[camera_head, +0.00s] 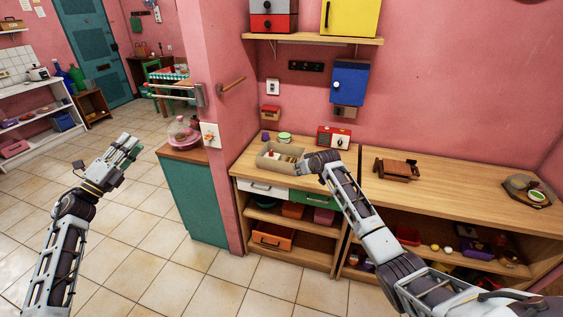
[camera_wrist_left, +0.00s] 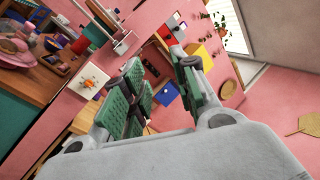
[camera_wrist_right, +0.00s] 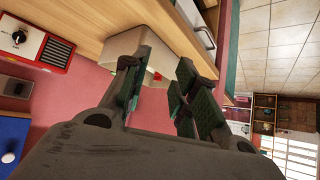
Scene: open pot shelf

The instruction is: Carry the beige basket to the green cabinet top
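The beige basket (camera_head: 268,163) stands on the wooden counter, with a few small items inside. My right gripper (camera_head: 304,166) is at the basket's right end. In the right wrist view, the basket (camera_wrist_right: 153,30) lies just beyond the fingers of my right gripper (camera_wrist_right: 158,68), which are apart with a gap between them; contact cannot be told. The green cabinet (camera_head: 196,200) stands left of the pink wall edge, its wooden top (camera_head: 190,155) carrying a pink dish with a glass dome (camera_head: 183,135). My left gripper (camera_head: 125,150) is raised over the floor, empty, its fingers apart in the left wrist view (camera_wrist_left: 160,70).
A red-and-white radio (camera_head: 333,138) and green and purple cups (camera_head: 284,136) stand behind the basket. A brown wooden item (camera_head: 397,168) sits right of my right forearm. The pink wall end (camera_head: 222,130) stands between counter and green cabinet. The tiled floor (camera_head: 130,235) is clear.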

